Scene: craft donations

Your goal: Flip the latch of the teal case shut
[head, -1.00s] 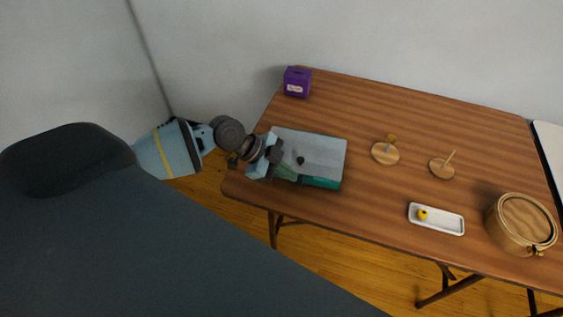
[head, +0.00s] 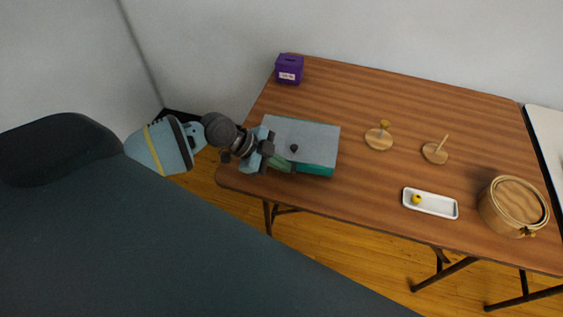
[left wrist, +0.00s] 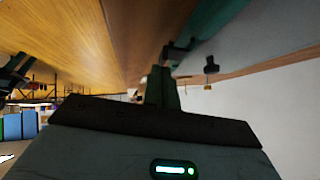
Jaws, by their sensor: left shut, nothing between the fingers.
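The teal case (head: 318,169) lies on the near left part of the table, its grey lid (head: 305,132) down. A small black knob (head: 294,148) stands on the lid near its front edge. My left gripper (head: 290,167) is shut and empty at the case's front side, left of the middle. In the left wrist view, the shut fingers (left wrist: 162,85) point at the case's edge. A dark piece (left wrist: 178,50), perhaps the latch, sits on the teal side just beyond them. I cannot tell whether the fingers touch it, or how the latch stands.
On the wooden table (head: 340,85) are a purple box (head: 289,69) at the back left, two wooden discs with pegs (head: 378,141) (head: 434,154), a white tray (head: 440,206) with a yellow item, and a round wooden box (head: 508,212). The table is clear behind the case.

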